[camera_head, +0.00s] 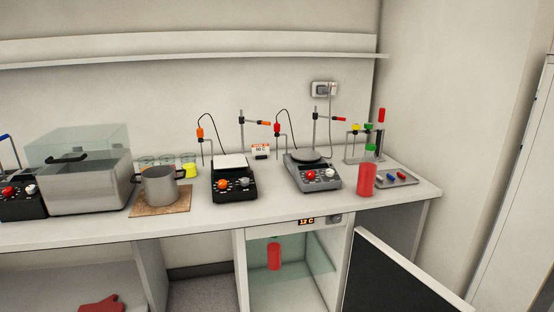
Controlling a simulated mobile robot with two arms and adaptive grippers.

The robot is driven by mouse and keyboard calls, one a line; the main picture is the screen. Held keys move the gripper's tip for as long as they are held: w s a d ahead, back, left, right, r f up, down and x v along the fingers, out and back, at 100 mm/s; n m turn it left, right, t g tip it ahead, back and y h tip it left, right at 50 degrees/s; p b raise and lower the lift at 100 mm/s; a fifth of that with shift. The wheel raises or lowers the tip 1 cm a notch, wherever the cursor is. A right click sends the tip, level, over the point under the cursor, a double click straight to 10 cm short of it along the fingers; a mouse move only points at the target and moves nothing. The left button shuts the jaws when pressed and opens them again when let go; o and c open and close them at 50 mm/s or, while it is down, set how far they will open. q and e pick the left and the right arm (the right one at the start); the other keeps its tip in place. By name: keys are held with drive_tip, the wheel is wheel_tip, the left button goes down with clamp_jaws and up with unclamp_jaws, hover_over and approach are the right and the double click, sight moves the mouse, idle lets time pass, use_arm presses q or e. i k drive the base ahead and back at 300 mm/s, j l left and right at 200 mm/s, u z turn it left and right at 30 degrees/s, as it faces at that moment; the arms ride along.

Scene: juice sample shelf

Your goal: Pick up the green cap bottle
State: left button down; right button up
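A bottle with red contents and a green cap (367,178) stands upright on the right part of the counter, in front of a small rack. Neither of my grippers is in view.
The white counter (300,207) has a clear front strip. A grey tray (402,181) with small coloured items lies right of the green cap bottle, and a hot plate (312,172) stands left. The open dark cabinet door (400,275) juts out below. A pot (160,185) stands farther left.

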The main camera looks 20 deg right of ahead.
sight(368, 164)
drive_tip(key=z, duration=1.35)
